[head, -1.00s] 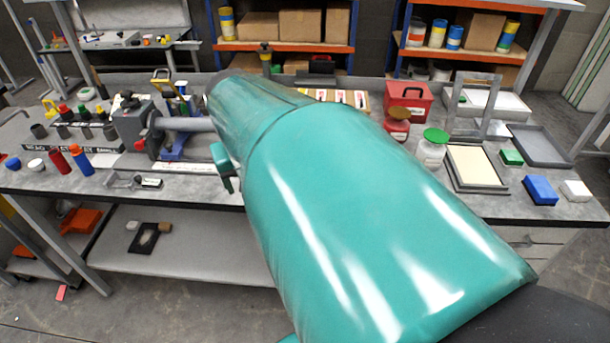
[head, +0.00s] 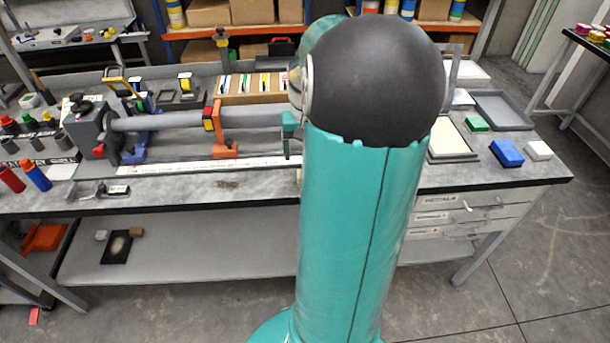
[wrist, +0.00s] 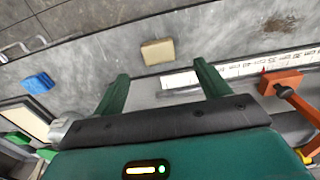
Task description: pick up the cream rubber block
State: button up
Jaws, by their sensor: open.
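The cream rubber block (wrist: 157,51) lies on the grey bench top in the wrist view, just past the end of the white ruler strip (wrist: 240,68). My gripper (wrist: 161,72) is open and empty, its two green fingers spread apart. The block shows beyond the fingertips, roughly centred between them, with no contact visible. In the head view my arm hides nearly all of the block and most of the gripper.
A blue block (head: 506,153), a white block (head: 539,150) and a green block (head: 476,123) stand at the right. An orange stand (head: 226,150) is left of the arm, under a long grey bar. A cream pad in a dark frame (head: 450,139) is nearby.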

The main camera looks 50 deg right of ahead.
jog(key=f, duration=0.8)
jog(key=shift+s+d+f, duration=0.1)
jog(key=shift+d+f, duration=0.1)
jog(key=shift+f, duration=0.1)
jog(key=c, duration=1)
